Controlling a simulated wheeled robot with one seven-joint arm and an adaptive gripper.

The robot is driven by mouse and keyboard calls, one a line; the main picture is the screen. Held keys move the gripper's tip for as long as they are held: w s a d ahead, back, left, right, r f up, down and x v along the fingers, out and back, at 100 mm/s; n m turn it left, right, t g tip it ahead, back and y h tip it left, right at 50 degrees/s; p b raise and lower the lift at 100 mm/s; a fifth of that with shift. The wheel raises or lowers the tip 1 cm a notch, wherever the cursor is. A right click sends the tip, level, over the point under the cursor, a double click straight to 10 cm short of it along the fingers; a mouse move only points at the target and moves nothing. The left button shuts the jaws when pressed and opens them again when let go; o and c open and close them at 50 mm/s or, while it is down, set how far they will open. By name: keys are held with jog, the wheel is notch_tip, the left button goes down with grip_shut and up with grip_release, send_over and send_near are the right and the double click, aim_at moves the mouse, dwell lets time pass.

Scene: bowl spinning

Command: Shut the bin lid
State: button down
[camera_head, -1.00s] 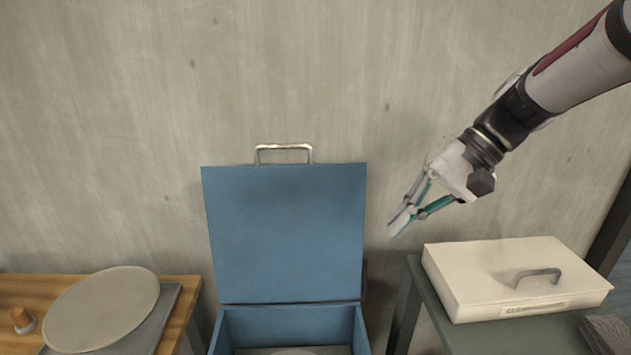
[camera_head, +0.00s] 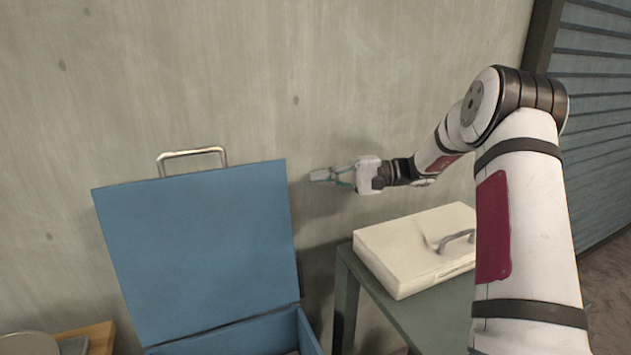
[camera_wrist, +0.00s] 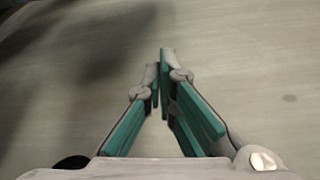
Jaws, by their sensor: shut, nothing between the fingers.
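A blue bin (camera_head: 300,330) stands at the lower left of the head view, cut off by the bottom edge. Its blue lid (camera_head: 200,250) is raised upright, with its inner face towards me. A metal handle (camera_head: 192,153) sticks up from the lid's top edge. My gripper (camera_head: 322,175) is to the right of the lid's upper right corner, close to the wall and apart from the lid as far as I can see. The gripper points left, and its fingers are shut and empty. In the wrist view the fingertips (camera_wrist: 161,62) meet before plain wall.
A cream case (camera_head: 400,255) with a grey handle lies on a dark green table (camera_head: 385,318) right of the bin. The grey wall (camera_head: 380,70) is behind everything. A wooden table (camera_head: 98,336) with a round plate (camera_head: 28,345) is at the lower left.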

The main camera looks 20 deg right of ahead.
aim_at(287, 182)
jog(key=s+a+p, duration=0.1)
jog(key=a, duration=0.6)
jog(key=shift+s+a, duration=0.15)
jog(key=shift+s, duration=0.15)
jog(key=shift+s+r, duration=0.1)
